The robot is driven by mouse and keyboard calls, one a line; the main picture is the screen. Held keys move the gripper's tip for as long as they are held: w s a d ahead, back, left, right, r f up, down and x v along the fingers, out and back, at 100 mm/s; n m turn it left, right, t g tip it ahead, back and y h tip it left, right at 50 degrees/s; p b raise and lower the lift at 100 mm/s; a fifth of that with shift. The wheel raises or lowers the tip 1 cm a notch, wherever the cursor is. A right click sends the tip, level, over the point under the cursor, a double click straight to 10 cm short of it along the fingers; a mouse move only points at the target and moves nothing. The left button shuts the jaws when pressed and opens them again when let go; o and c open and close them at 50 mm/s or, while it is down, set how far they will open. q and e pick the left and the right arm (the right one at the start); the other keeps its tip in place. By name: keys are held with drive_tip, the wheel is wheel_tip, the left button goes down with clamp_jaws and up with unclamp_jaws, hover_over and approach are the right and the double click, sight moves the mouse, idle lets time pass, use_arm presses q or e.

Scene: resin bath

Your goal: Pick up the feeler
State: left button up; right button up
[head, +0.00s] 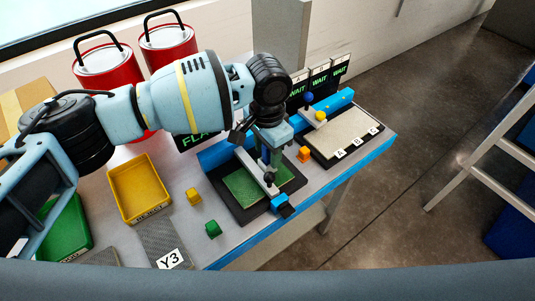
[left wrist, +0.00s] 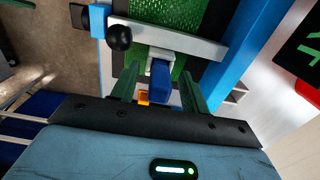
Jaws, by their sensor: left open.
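My left gripper (head: 268,168) is over the green mesh plate (head: 240,187) of the nearer station, its fingers pointing down. In the left wrist view its two green fingers (left wrist: 158,88) are apart. A blue upright piece (left wrist: 161,80) stands between them, on a pale mount at a metal bar (left wrist: 185,42); it looks like the feeler, though no label confirms this. I cannot tell whether either finger touches it. In the head view the gripper hides this piece. My right gripper is not in view.
A black knob (left wrist: 119,38) sits by the bar. A yellow tray (head: 122,207), red cans (head: 104,62) and a second station (head: 345,130) share the bench.

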use_arm(q)
clamp_jaws()
idle(0.3)
drive_tip(key=shift+r, duration=0.15)
wheel_tip(320, 180, up, 10)
drive_tip(key=shift+f, duration=0.1)
idle(0.3)
